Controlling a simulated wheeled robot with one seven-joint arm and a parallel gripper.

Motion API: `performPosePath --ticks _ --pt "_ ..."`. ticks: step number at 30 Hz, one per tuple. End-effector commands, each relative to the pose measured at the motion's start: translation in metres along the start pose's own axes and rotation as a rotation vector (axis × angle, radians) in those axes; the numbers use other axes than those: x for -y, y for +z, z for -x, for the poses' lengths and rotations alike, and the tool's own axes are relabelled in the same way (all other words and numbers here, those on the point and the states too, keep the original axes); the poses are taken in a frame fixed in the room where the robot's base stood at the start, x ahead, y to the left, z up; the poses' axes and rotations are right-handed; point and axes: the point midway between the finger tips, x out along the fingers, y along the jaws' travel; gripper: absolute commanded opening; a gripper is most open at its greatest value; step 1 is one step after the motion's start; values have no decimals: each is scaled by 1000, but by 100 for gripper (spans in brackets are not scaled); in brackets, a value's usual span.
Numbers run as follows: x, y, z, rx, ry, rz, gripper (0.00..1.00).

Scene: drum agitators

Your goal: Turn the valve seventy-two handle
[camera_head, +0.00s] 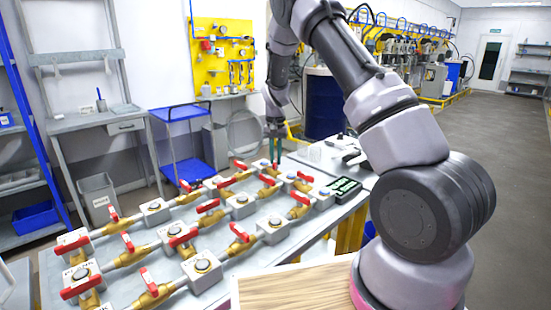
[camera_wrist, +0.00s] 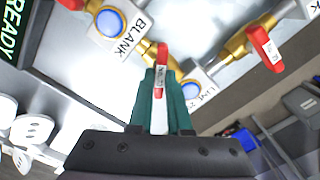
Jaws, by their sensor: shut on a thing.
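The valve handle (camera_wrist: 162,56) in the wrist view is red with a white label, and stands between the two teal fingers of my gripper (camera_wrist: 160,85). The fingers are shut on it. Its label is too small to read, so I cannot confirm the number seventy-two. In the head view my gripper (camera_head: 275,155) reaches down at the far end of the valve table, over a red handle (camera_head: 274,171).
Several other red-handled brass valves, such as a near one (camera_head: 150,285), fill the table in rows with white blocks between. A dark device with a green display (camera_head: 343,186) lies at the right. A blue cart (camera_head: 185,140) stands behind. A neighbouring red handle (camera_wrist: 264,47) is close by.

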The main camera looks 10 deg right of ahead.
Motion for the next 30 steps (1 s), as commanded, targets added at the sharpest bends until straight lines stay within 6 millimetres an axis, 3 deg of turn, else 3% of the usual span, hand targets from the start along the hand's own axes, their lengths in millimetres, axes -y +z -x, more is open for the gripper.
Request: performPosePath --ticks 15,30 --pt "-2 0 1 -2 -1 -449 0" --pt "-2 0 1 -2 -1 -645 0"
